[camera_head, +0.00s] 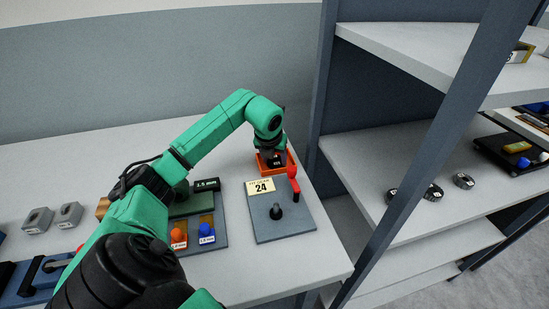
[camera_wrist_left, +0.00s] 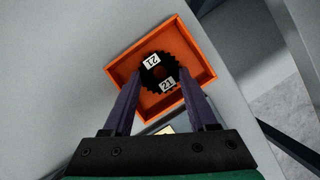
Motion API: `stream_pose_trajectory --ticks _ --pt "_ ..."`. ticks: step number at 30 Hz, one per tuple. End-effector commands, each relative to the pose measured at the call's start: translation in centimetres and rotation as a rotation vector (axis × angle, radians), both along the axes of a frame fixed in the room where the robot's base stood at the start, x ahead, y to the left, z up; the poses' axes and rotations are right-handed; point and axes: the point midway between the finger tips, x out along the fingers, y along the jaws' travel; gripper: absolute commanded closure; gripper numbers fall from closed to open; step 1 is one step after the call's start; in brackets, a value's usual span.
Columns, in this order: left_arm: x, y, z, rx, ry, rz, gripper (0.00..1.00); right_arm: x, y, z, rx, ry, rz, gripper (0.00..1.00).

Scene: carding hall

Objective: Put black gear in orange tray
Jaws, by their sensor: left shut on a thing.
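The orange tray (camera_head: 262,170) stands on the table near its right edge, and it also shows in the left wrist view (camera_wrist_left: 119,70). My left gripper (camera_head: 275,153) is right over the tray and points down. In the left wrist view my left gripper (camera_wrist_left: 162,80) is shut on the black gear (camera_wrist_left: 158,80), a toothed disc with white number labels. The gear lies within the tray's outline; I cannot tell whether it touches the tray floor. In the head view the gear (camera_head: 276,162) is partly hidden by the gripper. My right gripper is not in view.
A grey board (camera_head: 285,227) with a black peg, a red handle and a "24" card stands just in front of the tray. Another board (camera_head: 215,237) with orange and blue knobs is left of it. A shelf rack (camera_head: 390,165) with metal rings stands at right.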

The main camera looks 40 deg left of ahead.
Motion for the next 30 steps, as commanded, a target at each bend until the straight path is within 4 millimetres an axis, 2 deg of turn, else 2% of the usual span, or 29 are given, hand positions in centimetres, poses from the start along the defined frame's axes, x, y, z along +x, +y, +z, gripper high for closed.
stream_pose_trajectory --ticks 7,8,9,10,18,22,26,30 --pt "0.0 0.0 -0.2 0.0 -0.001 0.0 1.0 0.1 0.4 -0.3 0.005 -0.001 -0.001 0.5" --pt "0.0 0.0 -0.2 0.0 -0.001 0.0 0.34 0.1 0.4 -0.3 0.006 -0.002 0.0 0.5" --pt "0.0 0.0 -0.1 -0.001 0.0 0.0 0.19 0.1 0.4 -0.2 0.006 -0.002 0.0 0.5" --pt "0.0 0.0 -0.1 0.0 0.0 0.0 0.12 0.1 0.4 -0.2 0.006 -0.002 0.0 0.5" --pt "0.0 0.0 -0.1 -0.001 0.0 0.0 0.12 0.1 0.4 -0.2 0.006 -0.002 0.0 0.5" --pt "-0.1 -0.1 0.8 0.001 -0.003 -0.001 0.12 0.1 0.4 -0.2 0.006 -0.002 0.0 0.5" --pt "-1.1 -0.5 3.3 0.004 -0.005 -0.001 0.12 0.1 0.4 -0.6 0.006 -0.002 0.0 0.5" --pt "-2.5 -1.2 7.1 0.002 -0.007 -0.001 0.12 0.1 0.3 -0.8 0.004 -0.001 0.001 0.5"
